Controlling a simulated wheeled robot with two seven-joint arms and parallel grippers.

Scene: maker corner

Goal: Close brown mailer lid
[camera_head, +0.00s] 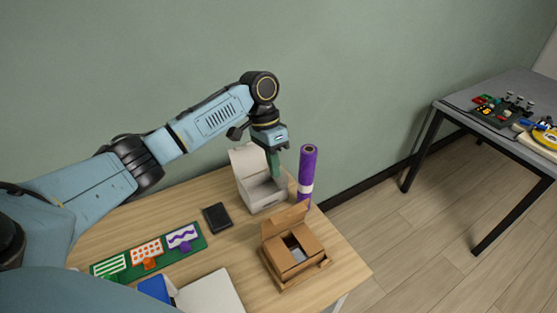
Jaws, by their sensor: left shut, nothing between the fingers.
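The brown mailer (294,256) is a cardboard box near the right front corner of the wooden table. Its lid flap (284,222) stands raised at the back, so the box is open. Something grey and white lies inside, too small to make out. My left gripper (274,172) is shut and points down. In the picture it overlaps the open white box behind the brown mailer, up and left of the brown lid. Nothing shows between its fingers. My right gripper is not in view.
The open white box (262,196) stands behind the mailer, with a purple roll (307,172) upright beside it. A black wallet-like item (217,217), a green board with patterned cards (195,243) and a white sheet (212,294) lie to the left. A grey table (510,88) stands far right.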

